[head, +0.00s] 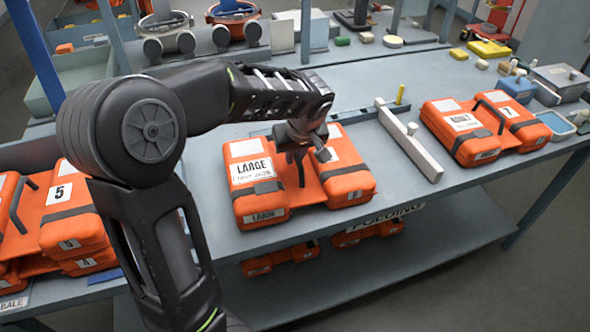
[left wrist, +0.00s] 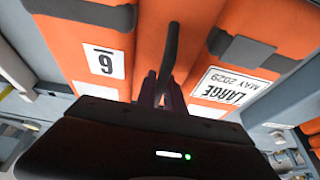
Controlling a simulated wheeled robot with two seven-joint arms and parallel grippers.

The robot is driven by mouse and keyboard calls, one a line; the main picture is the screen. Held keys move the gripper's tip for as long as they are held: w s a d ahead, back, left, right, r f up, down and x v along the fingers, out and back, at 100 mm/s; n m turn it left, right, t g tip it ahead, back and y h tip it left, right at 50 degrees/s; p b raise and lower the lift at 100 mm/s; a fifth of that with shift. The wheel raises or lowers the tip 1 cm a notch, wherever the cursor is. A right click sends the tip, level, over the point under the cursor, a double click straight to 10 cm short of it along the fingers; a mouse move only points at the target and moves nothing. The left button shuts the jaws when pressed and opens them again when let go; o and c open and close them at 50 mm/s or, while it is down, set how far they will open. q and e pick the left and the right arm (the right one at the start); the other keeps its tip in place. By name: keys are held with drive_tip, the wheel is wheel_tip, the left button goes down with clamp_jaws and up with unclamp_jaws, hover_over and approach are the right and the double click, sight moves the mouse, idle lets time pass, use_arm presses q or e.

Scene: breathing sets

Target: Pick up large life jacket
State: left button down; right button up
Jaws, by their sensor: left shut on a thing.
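The large life jacket (head: 347,184) is an orange twin-block pack with dark straps and a "LARGE" label, lying on the grey bench in the middle of the head view. It also shows in the left wrist view (left wrist: 280,25), with a "LARGE MAY 2029" label and a "6" or "9" label. My left gripper (head: 300,170) reaches down over its middle. In the left wrist view my left gripper (left wrist: 160,90) is shut on the dark handle (left wrist: 170,50) between the two orange blocks. The jacket appears to rest on the bench. My right gripper is in neither view.
Another orange pack (head: 484,127) lies right of a pale divider bar (head: 408,140). Stacked orange packs (head: 70,215) stand at the left. More packs (head: 280,258) sit on the lower shelf. Breathing sets (head: 167,34) and small items stand behind.

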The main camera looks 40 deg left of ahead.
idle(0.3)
use_arm(q)
drive_tip(key=shift+r+p, duration=0.55)
drive_tip(key=shift+p, duration=0.05)
wheel_tip(320, 180, up, 10)
drive_tip(key=shift+f+b, duration=0.25)
drive_tip(key=shift+b, duration=0.15)
